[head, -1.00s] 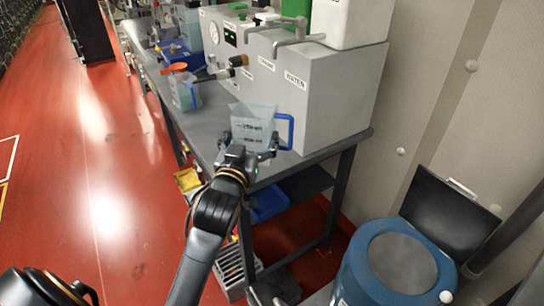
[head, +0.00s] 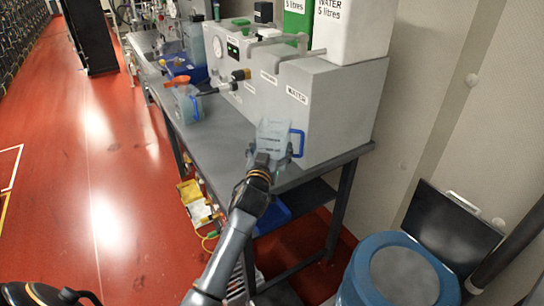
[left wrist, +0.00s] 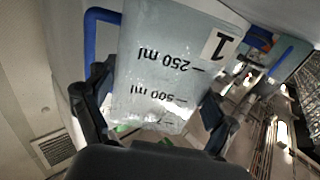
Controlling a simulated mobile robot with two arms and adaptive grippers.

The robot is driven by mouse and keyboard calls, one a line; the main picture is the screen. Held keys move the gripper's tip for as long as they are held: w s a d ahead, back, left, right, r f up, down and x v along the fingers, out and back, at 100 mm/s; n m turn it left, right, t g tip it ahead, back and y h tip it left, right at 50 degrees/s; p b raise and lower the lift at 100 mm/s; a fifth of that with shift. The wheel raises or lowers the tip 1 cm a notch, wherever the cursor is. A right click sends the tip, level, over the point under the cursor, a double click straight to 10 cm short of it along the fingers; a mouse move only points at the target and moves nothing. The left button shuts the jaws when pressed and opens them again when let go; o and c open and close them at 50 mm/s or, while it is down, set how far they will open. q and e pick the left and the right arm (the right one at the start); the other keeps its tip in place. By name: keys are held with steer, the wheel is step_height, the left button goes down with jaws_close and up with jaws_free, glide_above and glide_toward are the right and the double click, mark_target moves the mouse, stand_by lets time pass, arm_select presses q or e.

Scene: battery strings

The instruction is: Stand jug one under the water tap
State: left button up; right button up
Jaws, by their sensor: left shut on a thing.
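Jug one (head: 270,137) is clear, with a blue handle (head: 298,143) on its right in the head view. In the left wrist view the jug (left wrist: 165,62) shows upside down, with a "1" label and 250 ml and 500 ml marks. My left gripper (head: 268,164) is shut on it, fingers at both sides. The jug is at the bench's front edge, before the grey box; whether its base touches the bench is hidden. The water tap appears to be the grey pipe (head: 300,52) bending over the box's top edge, behind and above the jug.
The grey box (head: 330,115) carries a white "WATER" container (head: 350,30) and a green one (head: 297,17). A second jug (head: 187,105) with an orange top stands farther left on the bench (head: 222,122). A blue drum (head: 400,275) stands at the lower right.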

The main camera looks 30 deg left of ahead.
mark_target(272, 156)
arm_select(q)
steer(key=shift+w+f, duration=0.1)
steer(key=shift+f, duration=1.6)
steer(key=shift+f, duration=0.1)
steer(key=o, duration=1.4)
steer(key=v, duration=1.2)
steer(key=shift+b, duration=0.35)
